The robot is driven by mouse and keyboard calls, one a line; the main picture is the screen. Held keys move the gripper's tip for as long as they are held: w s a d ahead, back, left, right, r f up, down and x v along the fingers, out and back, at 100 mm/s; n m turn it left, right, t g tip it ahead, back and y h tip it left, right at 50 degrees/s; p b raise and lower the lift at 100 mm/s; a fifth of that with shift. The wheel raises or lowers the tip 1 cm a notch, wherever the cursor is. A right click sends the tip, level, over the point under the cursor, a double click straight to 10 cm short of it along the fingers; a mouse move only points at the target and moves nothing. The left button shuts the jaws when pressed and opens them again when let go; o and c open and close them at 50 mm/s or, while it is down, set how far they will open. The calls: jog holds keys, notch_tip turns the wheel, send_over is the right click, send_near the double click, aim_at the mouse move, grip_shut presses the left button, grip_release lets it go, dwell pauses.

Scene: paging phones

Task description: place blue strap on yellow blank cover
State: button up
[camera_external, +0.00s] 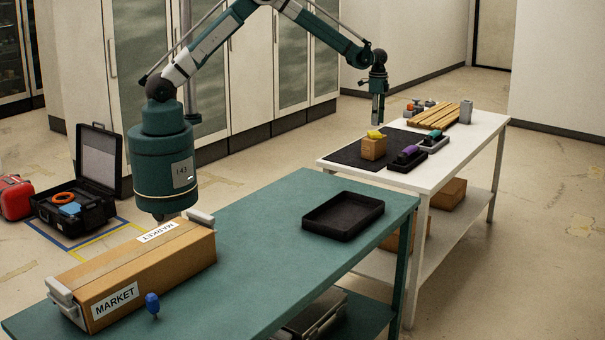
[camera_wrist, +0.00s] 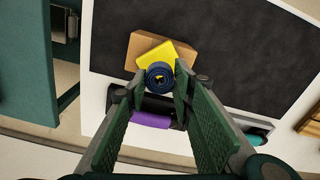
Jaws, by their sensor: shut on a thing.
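A rolled blue strap (camera_wrist: 160,75) sits between the fingertips of my gripper (camera_wrist: 160,88) in the wrist view. My gripper is shut on it. The yellow blank cover (camera_wrist: 182,54) lies tilted on a small cardboard box, just beyond the strap, which overlaps it in this view. The cover also shows on the box in the external view (camera_external: 376,134). There my gripper (camera_external: 378,120) points down just above the cover. The strap is too small to make out there, and I cannot tell whether it touches the cover.
The cardboard box (camera_external: 374,149) stands on a black mat (camera_external: 345,153) on the white table. Wooden slats (camera_external: 440,117) and a grey block (camera_external: 466,111) lie farther back.

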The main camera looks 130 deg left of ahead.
dwell(0.3)
jog(key=shift+f, duration=1.85)
jog(key=shift+f, duration=0.15)
jog(key=o, duration=0.7)
jog(key=shift+c, duration=0.2)
notch_tip(320, 180, up, 12)
jog(key=shift+r, duration=0.15)
